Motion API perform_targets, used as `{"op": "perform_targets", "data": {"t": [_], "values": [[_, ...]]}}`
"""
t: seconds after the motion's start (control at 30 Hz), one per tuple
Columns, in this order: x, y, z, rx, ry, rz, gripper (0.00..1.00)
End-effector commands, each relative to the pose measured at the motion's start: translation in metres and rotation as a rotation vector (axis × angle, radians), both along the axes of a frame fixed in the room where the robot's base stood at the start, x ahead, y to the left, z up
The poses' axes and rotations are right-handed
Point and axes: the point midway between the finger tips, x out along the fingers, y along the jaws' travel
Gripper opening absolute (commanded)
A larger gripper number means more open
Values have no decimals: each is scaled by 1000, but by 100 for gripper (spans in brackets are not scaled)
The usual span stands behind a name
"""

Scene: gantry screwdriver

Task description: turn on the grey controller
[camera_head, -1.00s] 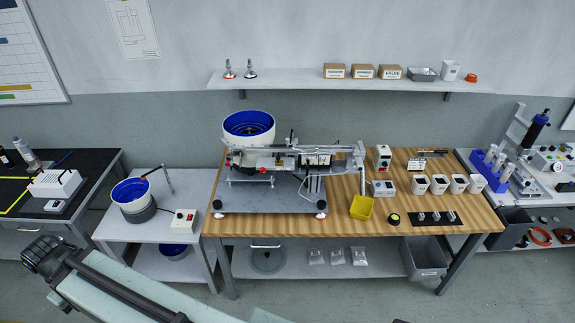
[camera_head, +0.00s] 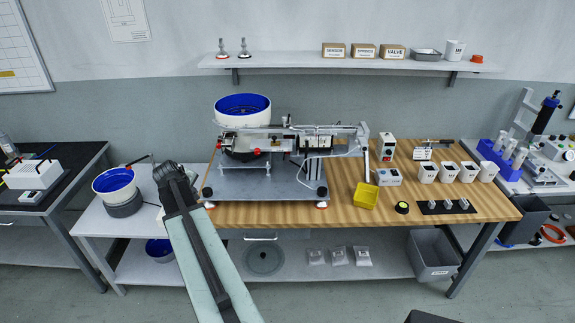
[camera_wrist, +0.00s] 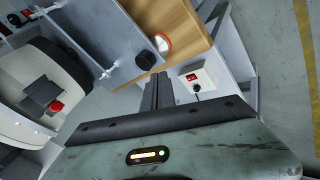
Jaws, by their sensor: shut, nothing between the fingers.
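A light grey control box (camera_wrist: 197,82) with a red rocker switch and a black knob shows in the wrist view, just right of my fingers. It sits on the pale side table; I cannot read whether its switch is on. In the head view it is mostly hidden behind my arm. My gripper (camera_head: 167,172) is over that side table, right of the small blue-lined bowl (camera_head: 115,182). In the wrist view my dark fingers (camera_wrist: 157,90) are shut and empty, apart from the box.
The wooden bench (camera_head: 270,215) right of my arm carries the large feeder machine (camera_head: 290,140), an upright control box (camera_head: 387,146) and a box with a display (camera_head: 388,177). A yellow bin (camera_head: 365,196) is near its front. Grey floor is open in front.

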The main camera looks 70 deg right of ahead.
Motion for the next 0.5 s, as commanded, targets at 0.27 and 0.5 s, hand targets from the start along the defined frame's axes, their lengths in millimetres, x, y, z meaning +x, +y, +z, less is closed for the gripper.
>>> {"op": "perform_targets", "data": {"t": [0.27, 0.5], "values": [[-102, -173, -42, -232, 74, -42, 0], [-198, -275, -58, -387, 175, -56, 0]]}}
